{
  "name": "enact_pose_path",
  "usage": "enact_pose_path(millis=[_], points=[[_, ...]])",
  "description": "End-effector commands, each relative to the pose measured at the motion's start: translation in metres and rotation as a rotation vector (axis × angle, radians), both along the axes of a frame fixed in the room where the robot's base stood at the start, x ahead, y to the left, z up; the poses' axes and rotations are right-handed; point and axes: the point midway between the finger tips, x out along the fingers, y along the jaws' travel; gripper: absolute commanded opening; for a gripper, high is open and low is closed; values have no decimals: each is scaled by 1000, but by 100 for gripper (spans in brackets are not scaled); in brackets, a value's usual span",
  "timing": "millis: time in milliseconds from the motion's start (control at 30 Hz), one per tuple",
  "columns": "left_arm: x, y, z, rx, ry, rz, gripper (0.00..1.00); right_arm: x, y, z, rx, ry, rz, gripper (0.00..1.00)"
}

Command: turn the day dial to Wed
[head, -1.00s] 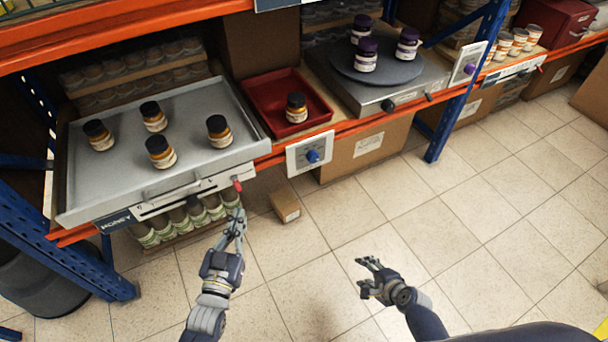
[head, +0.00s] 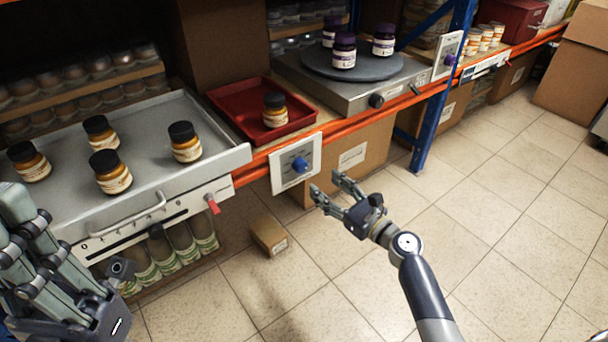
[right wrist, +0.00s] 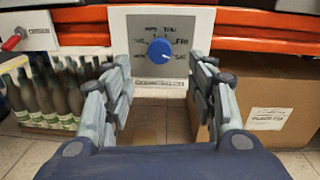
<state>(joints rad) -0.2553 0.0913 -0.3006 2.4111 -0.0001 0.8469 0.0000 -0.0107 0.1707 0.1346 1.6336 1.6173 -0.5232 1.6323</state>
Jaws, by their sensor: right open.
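The day dial is a round blue knob (head: 300,164) on a white square panel (head: 282,178) on the orange shelf beam. In the right wrist view the knob (right wrist: 160,52) is near the top centre, with small day labels around it. The labels are too blurred to tell surely which one it points to. My right gripper (head: 328,187) is open and empty, in front of and below the panel, apart from the knob. In the right wrist view its fingers (right wrist: 160,78) stand on either side below the knob. My left gripper (head: 35,240) is at the lower left, its jaw opening unclear.
A grey tray (head: 243,155) with honey jars and a red-handled slider (head: 212,204) is left of the panel. A red tray (head: 225,98) with one jar is above it. A turntable (head: 315,61) with purple-lidded jars and another panel (head: 447,54) are right. A small box (head: 268,236) is on the floor.

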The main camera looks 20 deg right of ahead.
Motion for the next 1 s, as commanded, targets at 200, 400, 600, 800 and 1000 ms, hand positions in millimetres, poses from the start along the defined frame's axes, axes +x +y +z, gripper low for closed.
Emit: enact_pose_path(millis=[200,400,600,800,1000], points=[[2,-1,2,2,-33,2,0,41,17,-1,-2,-3,0,52],[3,-2,6,6,-61,4,0,69,29,-2,-3,-1,0,52],[3,-3,10,7,-75,5,0,81,34,-1,-4,1,0,52],[3,-3,11,7,-75,5,0,82,35,-1,-4,1,0,52],[3,-3,11,7,-75,5,0,81,35,-1,-4,1,0,22]])
